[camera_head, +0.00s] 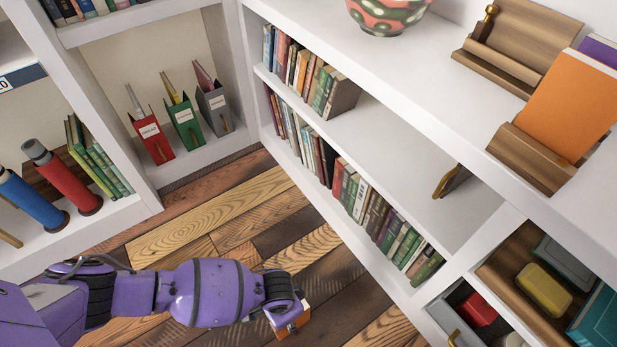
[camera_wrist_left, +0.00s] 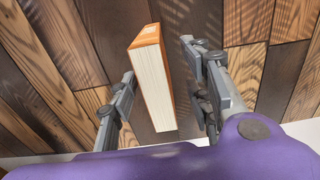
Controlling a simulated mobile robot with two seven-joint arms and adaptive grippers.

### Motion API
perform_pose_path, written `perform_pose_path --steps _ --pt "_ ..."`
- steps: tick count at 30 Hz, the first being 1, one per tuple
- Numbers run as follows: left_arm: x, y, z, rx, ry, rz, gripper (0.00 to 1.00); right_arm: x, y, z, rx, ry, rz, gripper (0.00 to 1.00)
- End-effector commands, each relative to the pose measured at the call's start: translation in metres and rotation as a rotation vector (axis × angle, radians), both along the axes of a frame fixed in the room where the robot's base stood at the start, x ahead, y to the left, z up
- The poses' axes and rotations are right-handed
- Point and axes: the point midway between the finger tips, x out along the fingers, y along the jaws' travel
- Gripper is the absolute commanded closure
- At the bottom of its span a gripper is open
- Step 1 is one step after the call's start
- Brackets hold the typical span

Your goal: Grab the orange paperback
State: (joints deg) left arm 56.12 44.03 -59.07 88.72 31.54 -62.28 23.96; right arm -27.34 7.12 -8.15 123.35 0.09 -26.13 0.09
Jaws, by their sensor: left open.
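An orange-covered book with pale page edges (camera_wrist_left: 153,88) is between the fingers of my left gripper (camera_wrist_left: 160,68) in the left wrist view. The fingers are open, with a visible gap on each side of the book. In the head view, an orange block-like piece (camera_head: 292,320) shows at the end of my purple left arm, mostly hidden by the gripper. What supports this book cannot be told. Another orange book (camera_head: 568,105) leans upright on a wooden stand (camera_head: 533,158) on the right shelf top, far from the left gripper. My right gripper is not in view.
White shelves (camera_head: 400,130) with rows of books stand at the centre and right. A patterned bowl (camera_head: 388,15) is on top. Red, green and grey file boxes (camera_head: 184,125) and two cylinders (camera_head: 65,180) stand at the left. The plank floor (camera_head: 230,215) is clear.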

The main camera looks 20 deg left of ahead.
Motion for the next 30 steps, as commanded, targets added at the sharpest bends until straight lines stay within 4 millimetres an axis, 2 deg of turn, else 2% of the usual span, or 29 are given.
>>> perform_pose_path --steps 14,21,30 --pt "0.001 -0.005 -0.041 0.000 0.002 0.003 0.55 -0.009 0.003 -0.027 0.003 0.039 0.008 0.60" --pt "0.004 -0.012 -0.076 0.003 0.005 0.003 0.55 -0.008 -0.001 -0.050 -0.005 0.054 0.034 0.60" --pt "0.005 -0.013 -0.079 0.000 0.002 0.003 0.56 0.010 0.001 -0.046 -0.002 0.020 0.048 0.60"
